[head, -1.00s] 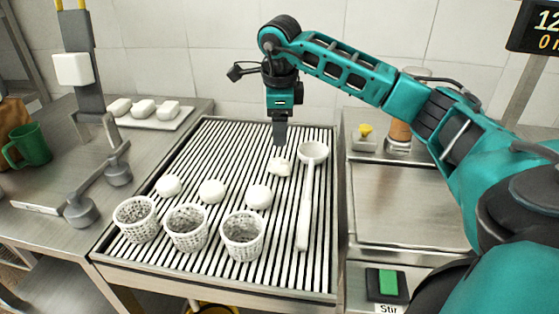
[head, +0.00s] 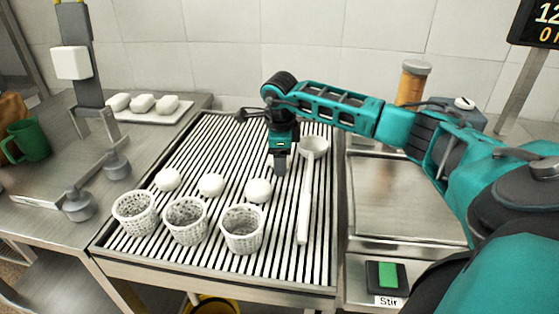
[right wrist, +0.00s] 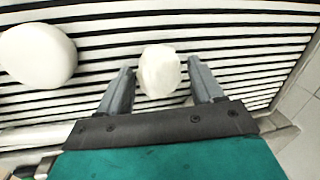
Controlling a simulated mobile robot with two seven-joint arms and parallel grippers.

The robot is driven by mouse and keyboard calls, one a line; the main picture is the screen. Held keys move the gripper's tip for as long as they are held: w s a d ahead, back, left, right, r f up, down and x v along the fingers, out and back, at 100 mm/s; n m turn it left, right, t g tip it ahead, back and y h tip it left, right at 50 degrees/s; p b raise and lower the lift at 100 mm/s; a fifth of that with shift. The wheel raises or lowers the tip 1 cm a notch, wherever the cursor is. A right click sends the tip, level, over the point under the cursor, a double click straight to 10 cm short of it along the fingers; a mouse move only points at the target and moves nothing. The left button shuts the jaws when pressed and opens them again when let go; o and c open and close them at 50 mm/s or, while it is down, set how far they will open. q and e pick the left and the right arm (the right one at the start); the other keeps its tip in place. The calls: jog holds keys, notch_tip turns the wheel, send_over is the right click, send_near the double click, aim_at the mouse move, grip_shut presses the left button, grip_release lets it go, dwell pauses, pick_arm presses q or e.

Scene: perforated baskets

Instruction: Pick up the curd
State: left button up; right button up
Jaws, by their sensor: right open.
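The curd (right wrist: 159,70), a small white lump, sits between the two spread fingers of my right gripper (right wrist: 160,85) in the right wrist view. The gripper is open, and narrow gaps show between the curd and each finger. In the head view my right gripper (head: 280,170) points down over the slatted rack and hides this curd. Three other white curds lie in a row on the rack: left (head: 167,179), middle (head: 211,185) and right (head: 258,190). A curd (right wrist: 38,55) also shows at the left of the wrist view. My left gripper is not in view.
Three white perforated baskets (head: 135,213) (head: 186,220) (head: 243,230) stand along the front of the slatted rack (head: 215,140). A white ladle (head: 304,205) lies just right of the gripper. A tray (head: 150,116) with white blocks is at the back left.

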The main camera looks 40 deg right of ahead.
jog(key=c, duration=0.8)
jog(key=shift+r, duration=0.1)
jog(key=shift+r, duration=0.65)
notch_tip(320, 180, up, 19)
jog(key=shift+f+p, duration=0.2)
jog(key=shift+p, duration=0.65)
